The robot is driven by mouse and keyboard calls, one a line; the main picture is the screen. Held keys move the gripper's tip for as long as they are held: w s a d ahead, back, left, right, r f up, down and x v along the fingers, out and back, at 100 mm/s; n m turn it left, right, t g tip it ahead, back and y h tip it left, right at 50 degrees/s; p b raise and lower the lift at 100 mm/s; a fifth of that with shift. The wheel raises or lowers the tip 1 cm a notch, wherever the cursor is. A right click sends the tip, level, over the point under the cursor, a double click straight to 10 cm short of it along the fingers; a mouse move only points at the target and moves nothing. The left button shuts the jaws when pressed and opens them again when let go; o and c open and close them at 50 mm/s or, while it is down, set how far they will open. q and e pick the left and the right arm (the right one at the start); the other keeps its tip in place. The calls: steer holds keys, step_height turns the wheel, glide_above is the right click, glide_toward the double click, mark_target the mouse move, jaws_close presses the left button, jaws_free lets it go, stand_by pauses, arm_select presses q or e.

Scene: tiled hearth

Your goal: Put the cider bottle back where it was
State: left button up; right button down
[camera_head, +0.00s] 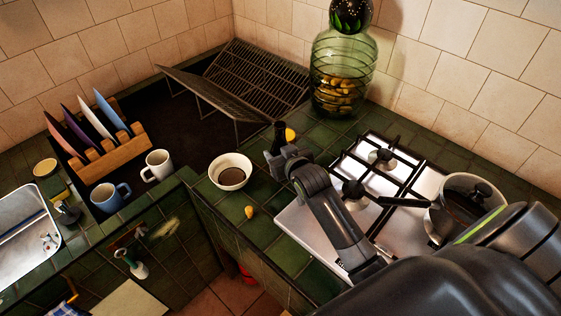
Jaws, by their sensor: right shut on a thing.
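The cider bottle (279,134) is dark, and only its narrow upper part shows above my right gripper. My right gripper (281,155) is shut on the bottle, over the green tiled counter between the white bowl and the gas hob. The bottle's lower part is hidden behind the gripper, so I cannot tell whether its base touches the counter. The bottle looks about upright. My left gripper is not in view.
A white bowl (231,171) stands left of the gripper. A yellow thing (290,134) lies just behind the bottle. The gas hob (318,228) with a pot (470,186) is at right. A big glass jar (341,70) and a wire rack (255,80) stand behind. Two mugs (158,164) are at left.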

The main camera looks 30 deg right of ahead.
step_height(320, 180, down, 3)
steer(key=shift+f, duration=0.1)
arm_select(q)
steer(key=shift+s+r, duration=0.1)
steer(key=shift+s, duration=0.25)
arm_select(e)
steer(key=shift+f, duration=0.15)
steer(key=shift+f, duration=0.15)
steer(key=c, duration=0.6)
jaws_free()
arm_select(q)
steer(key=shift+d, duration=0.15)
